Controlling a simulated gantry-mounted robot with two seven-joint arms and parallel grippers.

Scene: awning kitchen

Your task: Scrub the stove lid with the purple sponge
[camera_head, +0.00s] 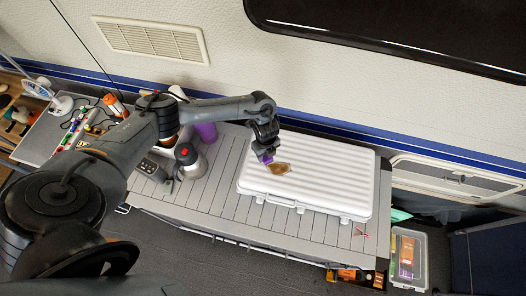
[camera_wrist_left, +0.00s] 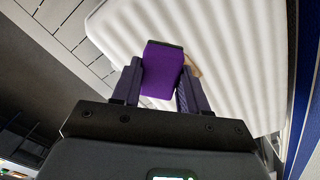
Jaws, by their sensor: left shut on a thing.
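The stove lid (camera_head: 325,180) is a white ribbed case top lying closed on the grey slatted table. A brown stain (camera_head: 279,168) shows on its left part. My left gripper (camera_head: 265,156) is over the lid's left part, shut on the purple sponge (camera_head: 266,158), right beside the stain. In the left wrist view the purple sponge (camera_wrist_left: 162,70) sits between the two fingers, with the ribbed lid (camera_wrist_left: 235,60) beyond it and a bit of the stain (camera_wrist_left: 193,66) at its right. I cannot tell whether the sponge touches the lid. My right gripper is not in view.
A kettle (camera_head: 190,161) and a purple cup (camera_head: 206,131) stand on the table left of the lid. The slatted table (camera_head: 215,190) is bare in front of the kettle. A clear bin (camera_head: 409,258) stands on the floor at right. The wall runs close behind the lid.

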